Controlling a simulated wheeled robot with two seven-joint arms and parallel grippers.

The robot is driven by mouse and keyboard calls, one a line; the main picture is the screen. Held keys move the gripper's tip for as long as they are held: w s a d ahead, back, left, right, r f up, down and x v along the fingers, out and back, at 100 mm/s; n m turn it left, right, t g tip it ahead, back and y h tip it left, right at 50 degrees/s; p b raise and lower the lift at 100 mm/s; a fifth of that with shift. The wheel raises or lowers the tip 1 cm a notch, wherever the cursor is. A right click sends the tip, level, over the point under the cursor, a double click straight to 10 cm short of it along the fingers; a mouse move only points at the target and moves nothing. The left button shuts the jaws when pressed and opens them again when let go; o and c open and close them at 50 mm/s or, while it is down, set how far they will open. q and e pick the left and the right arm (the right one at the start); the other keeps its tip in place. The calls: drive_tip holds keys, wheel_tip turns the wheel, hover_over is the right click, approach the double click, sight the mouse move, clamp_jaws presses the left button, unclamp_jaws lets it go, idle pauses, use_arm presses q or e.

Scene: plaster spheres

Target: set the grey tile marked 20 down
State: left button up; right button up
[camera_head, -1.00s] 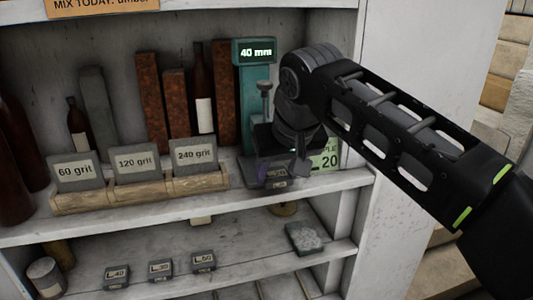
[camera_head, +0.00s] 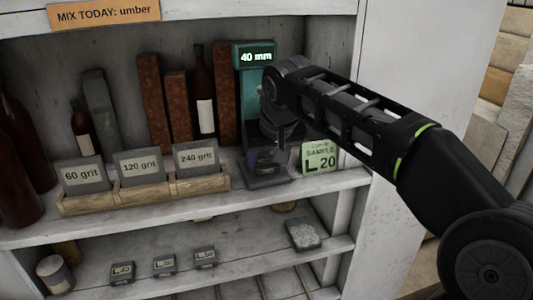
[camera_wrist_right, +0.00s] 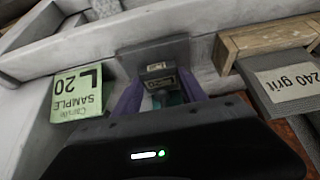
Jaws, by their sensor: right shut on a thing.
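My right gripper (camera_head: 264,158) reaches into the upper shelf, in front of a teal gauge stand (camera_head: 250,88) whose display reads 40 mm. It is shut on a small grey tile (camera_wrist_right: 158,78); in the right wrist view the tile sits between the two purple fingers, with a small label too blurred to read surely. The tile is over the stand's dark base plate (camera_head: 268,180); I cannot tell whether it touches it. A green card (camera_head: 320,157) reading SAMPLE L 20 stands right of the base. My left gripper is out of view.
A wooden rack (camera_head: 145,192) with 60, 120 and 240 grit blocks stands left of the stand. Bottles and rusty bars stand behind. The lower shelf holds several small labelled tiles (camera_head: 164,265) and a speckled block (camera_head: 303,235). The shelf's right wall is close to my arm.

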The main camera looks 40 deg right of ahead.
drive_tip(key=shift+s, duration=0.15)
drive_tip(key=shift+f, duration=0.15)
drive_tip(key=o, duration=1.4)
drive_tip(key=shift+o, duration=0.2)
